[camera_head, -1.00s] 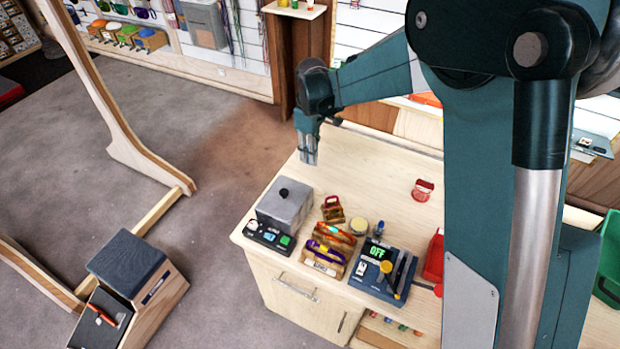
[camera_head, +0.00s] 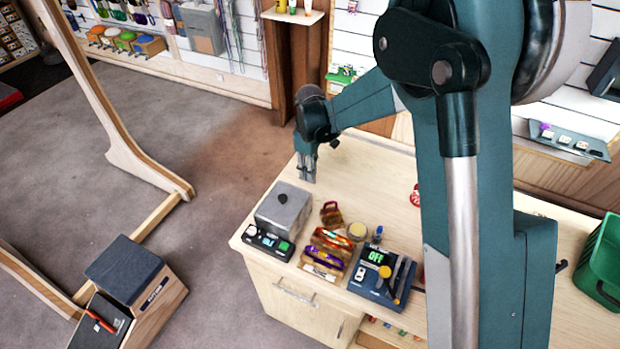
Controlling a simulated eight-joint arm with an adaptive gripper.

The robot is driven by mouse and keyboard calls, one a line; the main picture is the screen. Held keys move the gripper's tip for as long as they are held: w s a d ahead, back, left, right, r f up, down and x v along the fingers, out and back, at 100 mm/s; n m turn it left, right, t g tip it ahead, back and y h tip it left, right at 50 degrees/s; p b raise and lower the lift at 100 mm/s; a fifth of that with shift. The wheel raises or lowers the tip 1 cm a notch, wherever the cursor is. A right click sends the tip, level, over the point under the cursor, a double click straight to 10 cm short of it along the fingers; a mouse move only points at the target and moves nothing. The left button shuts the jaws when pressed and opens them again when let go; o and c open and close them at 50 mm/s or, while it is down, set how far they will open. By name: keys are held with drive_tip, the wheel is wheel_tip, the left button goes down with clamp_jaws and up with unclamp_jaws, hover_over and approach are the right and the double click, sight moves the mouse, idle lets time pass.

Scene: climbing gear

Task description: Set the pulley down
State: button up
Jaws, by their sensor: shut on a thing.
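My gripper (camera_head: 307,172) points down above the back left part of the wooden counter (camera_head: 372,175), behind the grey box. Its fingers are close together, shut on the pulley. The pulley is too small and too hidden between the fingers to make out its shape. I cannot tell whether it touches the counter top.
A grey box with a black knob (camera_head: 284,209), a red and brown item (camera_head: 331,214), a rack of coloured gear (camera_head: 327,250), a round pale tin (camera_head: 357,231) and a blue device reading OFF (camera_head: 380,272) stand in front. A green bin (camera_head: 603,262) is at right.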

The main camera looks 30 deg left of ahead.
drive_tip(key=shift+f, duration=1.7)
drive_tip(key=shift+f, duration=0.15)
drive_tip(key=o, duration=0.9)
drive_tip(key=shift+r, duration=6.15)
